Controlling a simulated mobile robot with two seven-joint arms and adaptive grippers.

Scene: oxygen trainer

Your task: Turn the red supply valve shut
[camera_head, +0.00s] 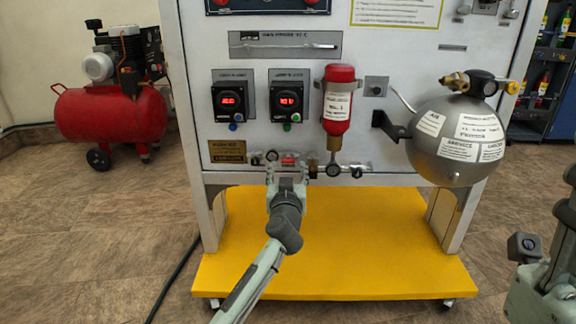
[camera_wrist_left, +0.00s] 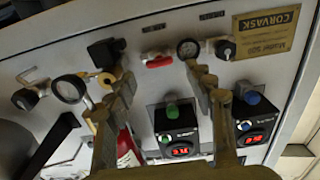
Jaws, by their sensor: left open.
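The red supply valve (camera_head: 289,161) is a small red handle low on the trainer's front panel. In the left wrist view the red handle (camera_wrist_left: 158,61) lies crosswise on the panel, between and beyond the fingertips. My left gripper (camera_head: 287,178) is just in front of the valve in the head view and hides part of its surroundings. In the left wrist view my left gripper (camera_wrist_left: 163,82) has its two fingers spread apart with nothing between them. I cannot tell whether a fingertip touches the handle. My right gripper's fingers do not show.
A silver tank (camera_head: 440,155) juts out at right. A yellow base plate (camera_head: 360,245) lies below; a red compressor (camera_head: 110,118) stands left.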

